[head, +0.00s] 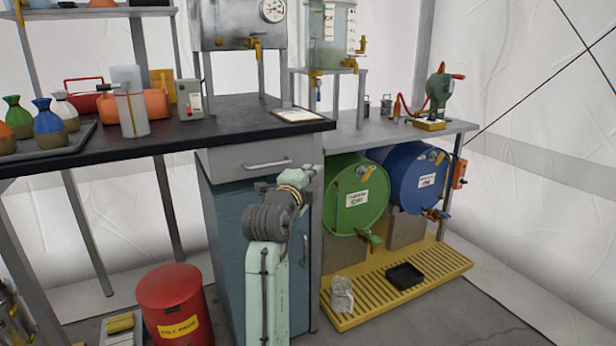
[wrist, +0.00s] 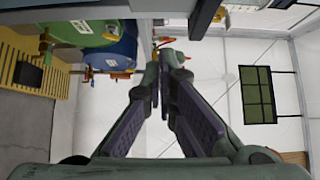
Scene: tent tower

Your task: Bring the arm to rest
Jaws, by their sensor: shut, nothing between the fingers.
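My gripper (wrist: 165,78) shows in the wrist view, its two dark-padded fingers drawn together at the tips with nothing between them. It is shut and empty. In the head view my pale green arm (head: 268,295) stands upright and folded in front of the blue cabinet (head: 222,245). The fingers cannot be made out clearly in the head view. No object touches the gripper in the wrist view.
A black-topped bench (head: 225,128) holds bottles and a tray. A green drum (head: 355,190) and a blue drum (head: 412,170) lie right of the arm above a yellow grated platform (head: 440,262). A red bin (head: 172,290) stands left. Bare floor shows lower right.

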